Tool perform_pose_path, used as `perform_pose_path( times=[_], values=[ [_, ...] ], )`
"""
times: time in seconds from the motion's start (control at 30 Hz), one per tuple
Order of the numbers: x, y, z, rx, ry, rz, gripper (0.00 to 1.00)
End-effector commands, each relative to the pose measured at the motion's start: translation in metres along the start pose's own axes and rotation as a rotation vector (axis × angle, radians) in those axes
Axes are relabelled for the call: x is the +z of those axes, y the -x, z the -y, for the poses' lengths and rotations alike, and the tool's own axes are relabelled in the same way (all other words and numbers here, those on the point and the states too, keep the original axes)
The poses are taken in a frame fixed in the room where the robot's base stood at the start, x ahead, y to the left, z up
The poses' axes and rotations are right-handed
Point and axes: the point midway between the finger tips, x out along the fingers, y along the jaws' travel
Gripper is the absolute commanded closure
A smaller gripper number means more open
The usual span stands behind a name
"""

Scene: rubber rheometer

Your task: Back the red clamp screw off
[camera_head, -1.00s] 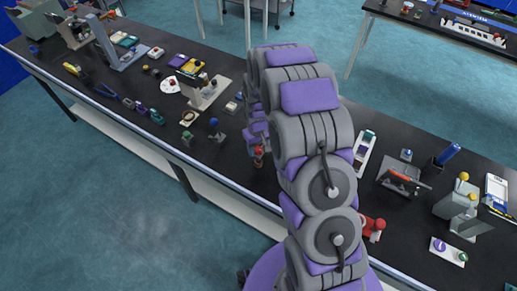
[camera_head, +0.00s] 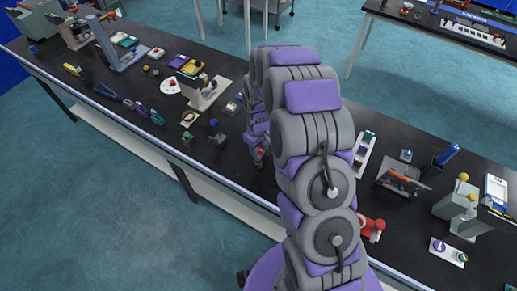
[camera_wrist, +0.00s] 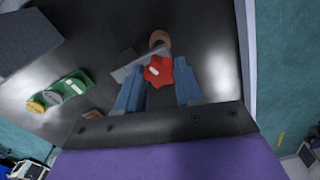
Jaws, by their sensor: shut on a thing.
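The red clamp screw (camera_wrist: 158,68) has a lobed red head and shows in the middle of the wrist view. My gripper (camera_wrist: 159,80) has its blue fingers on either side of the red head and is shut on it. A grey metal piece (camera_wrist: 127,70) and a brown round end (camera_wrist: 158,38) show just beyond the screw. The fingers and palm hide the near side of the screw. In the head view, a small patch of the red screw (camera_head: 260,152) shows near the bench's front half, and my arm covers much of the area around it.
A green piece with round ends (camera_wrist: 68,92) and a grey block (camera_wrist: 28,42) lie to the left in the wrist view. The black bench (camera_head: 235,185) has a front edge close by. Small tools stand to the left, and a red item (camera_head: 371,228) stands right of my arm.

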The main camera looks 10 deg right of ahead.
Motion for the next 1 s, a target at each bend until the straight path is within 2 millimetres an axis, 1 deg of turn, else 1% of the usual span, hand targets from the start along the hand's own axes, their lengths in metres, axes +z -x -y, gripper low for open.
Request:
perform_pose_path(
  times=[0.03, 0.13, 0.47, 0.57, 0.7, 0.8, 1.0],
  values=[
    [-0.0003, 0.0006, 0.0009, -0.001, 0.054, 0.000, 0.95],
    [-0.0001, 0.0004, 0.0004, 0.000, 0.130, 0.000, 0.95],
    [0.0000, 0.0000, 0.0003, 0.000, 0.162, 0.000, 0.95],
    [-0.0002, 0.0005, 0.0012, -0.002, 0.254, 0.000, 0.95],
    [0.0001, 0.0008, 0.0014, -0.002, 0.441, 0.000, 0.95],
    [0.0002, 0.0003, 0.0013, -0.001, 0.525, 0.001, 0.95],
    [0.0003, -0.0006, 0.0009, -0.001, 0.551, 0.002, 0.95]
  ],
)
